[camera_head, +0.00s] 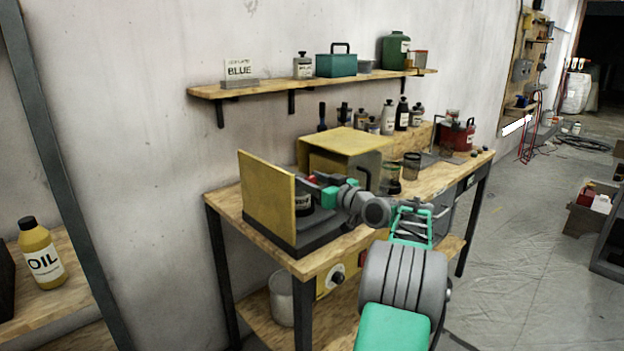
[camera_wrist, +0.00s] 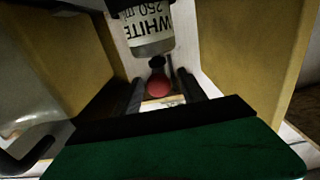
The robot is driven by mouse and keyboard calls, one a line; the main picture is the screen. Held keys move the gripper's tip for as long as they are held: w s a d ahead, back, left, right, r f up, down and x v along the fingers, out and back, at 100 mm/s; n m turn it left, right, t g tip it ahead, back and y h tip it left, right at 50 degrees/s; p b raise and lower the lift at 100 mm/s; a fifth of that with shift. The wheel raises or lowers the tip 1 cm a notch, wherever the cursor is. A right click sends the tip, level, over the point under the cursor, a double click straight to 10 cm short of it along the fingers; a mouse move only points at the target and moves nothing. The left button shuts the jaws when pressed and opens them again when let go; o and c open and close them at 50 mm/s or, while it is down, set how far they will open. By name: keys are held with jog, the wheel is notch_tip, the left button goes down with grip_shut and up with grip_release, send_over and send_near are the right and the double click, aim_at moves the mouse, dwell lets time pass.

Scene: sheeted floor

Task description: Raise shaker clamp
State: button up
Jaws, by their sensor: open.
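The shaker is a machine on the workbench with a yellow side panel (camera_head: 267,190) and a dark base (camera_head: 280,232). A round red knob (camera_wrist: 159,87), seemingly the clamp's handle, lies between the two dark fingers of my gripper (camera_wrist: 162,78). The fingers are open, with gaps visible beside the knob. In the head view my gripper (camera_head: 318,186) reaches in behind the panel, and its fingertips are mostly hidden.
A yellow box-like housing (camera_head: 345,142) stands close behind my gripper. Glass jars (camera_head: 411,166) and bottles (camera_head: 388,118) stand farther along the bench. A wall shelf (camera_head: 310,89) holds containers above. Yellow walls flank the fingers closely in the wrist view.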

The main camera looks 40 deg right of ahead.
jog(key=shift+c, duration=0.4)
grip_shut()
